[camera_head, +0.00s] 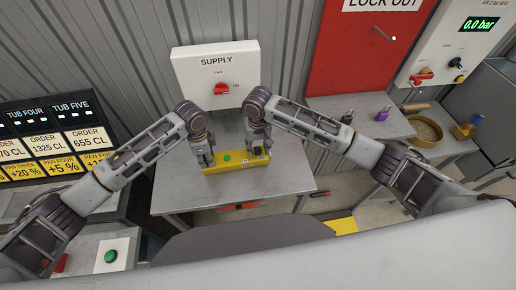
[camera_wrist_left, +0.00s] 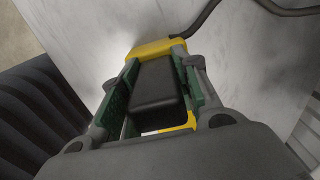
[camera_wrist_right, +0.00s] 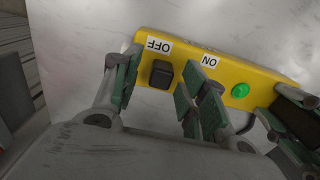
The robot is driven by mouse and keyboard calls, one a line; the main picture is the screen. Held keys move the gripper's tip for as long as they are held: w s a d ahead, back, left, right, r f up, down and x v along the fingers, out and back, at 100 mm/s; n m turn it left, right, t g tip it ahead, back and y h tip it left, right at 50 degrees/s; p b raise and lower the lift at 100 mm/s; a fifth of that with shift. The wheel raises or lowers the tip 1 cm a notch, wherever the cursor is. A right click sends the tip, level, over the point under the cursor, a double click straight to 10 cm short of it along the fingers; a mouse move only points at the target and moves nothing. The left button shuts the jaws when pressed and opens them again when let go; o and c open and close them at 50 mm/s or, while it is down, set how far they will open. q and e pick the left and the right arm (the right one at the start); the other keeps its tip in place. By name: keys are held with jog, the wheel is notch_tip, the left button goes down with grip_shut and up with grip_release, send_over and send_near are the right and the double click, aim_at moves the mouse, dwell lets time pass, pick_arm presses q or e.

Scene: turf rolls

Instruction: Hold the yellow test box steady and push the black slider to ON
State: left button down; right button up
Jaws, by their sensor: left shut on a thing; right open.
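The yellow test box (camera_head: 237,165) lies on the grey table, with a bright green round button or lamp (camera_wrist_right: 240,90) on top. In the right wrist view its OFF and ON labels appear upside down. The black slider (camera_wrist_right: 161,75) sits beside the OFF label (camera_wrist_right: 159,46), away from the ON label (camera_wrist_right: 210,61). My left gripper (camera_head: 206,160) is shut on the black end part (camera_wrist_left: 158,84) of the box. My right gripper (camera_head: 257,153) is open at the box, its fingers on either side of the slider in the right wrist view; contact cannot be told.
A white SUPPLY panel (camera_head: 215,73) with a red knob stands behind the table (camera_head: 290,183). A side shelf at right holds a purple item (camera_head: 383,113) and a round tray (camera_head: 425,131). A dark cable (camera_wrist_left: 203,19) runs from the box. The table's front is clear.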

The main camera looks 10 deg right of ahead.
jog(key=shift+f, duration=0.5)
jog(key=shift+c, duration=0.4)
grip_shut()
